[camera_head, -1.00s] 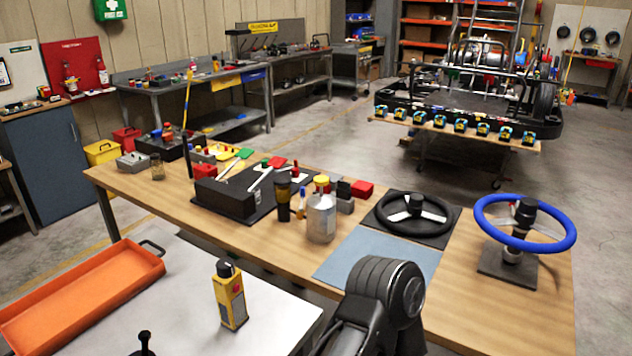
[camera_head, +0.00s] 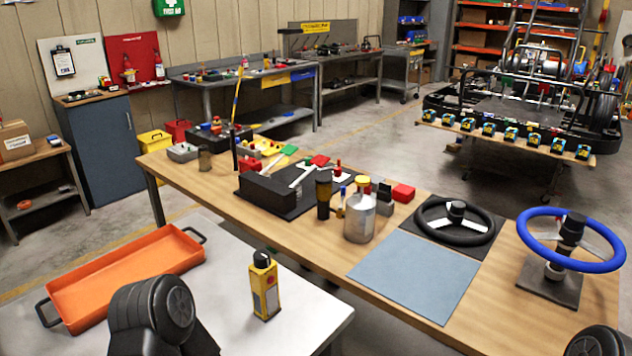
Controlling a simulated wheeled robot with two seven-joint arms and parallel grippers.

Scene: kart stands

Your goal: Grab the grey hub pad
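I cannot tell for sure which item is the grey hub pad. A small grey block with a dark top (camera_head: 385,205) stands beside a red block (camera_head: 403,193) on the wooden workbench, behind a clear bottle. The blue steering wheel (camera_head: 533,240) sits on a post with a dark grey base plate (camera_head: 550,284). Neither of my grippers is in view; only dark rounded parts of my arms show at the bottom left and the bottom right corner.
A flat blue-grey mat (camera_head: 415,276) lies bare on the wooden workbench (camera_head: 300,255). A clear bottle (camera_head: 359,217) and a dark jar (camera_head: 323,197) stand near the bench middle. The nearer white table holds an orange tray (camera_head: 190,250) and a yellow device (camera_head: 264,287).

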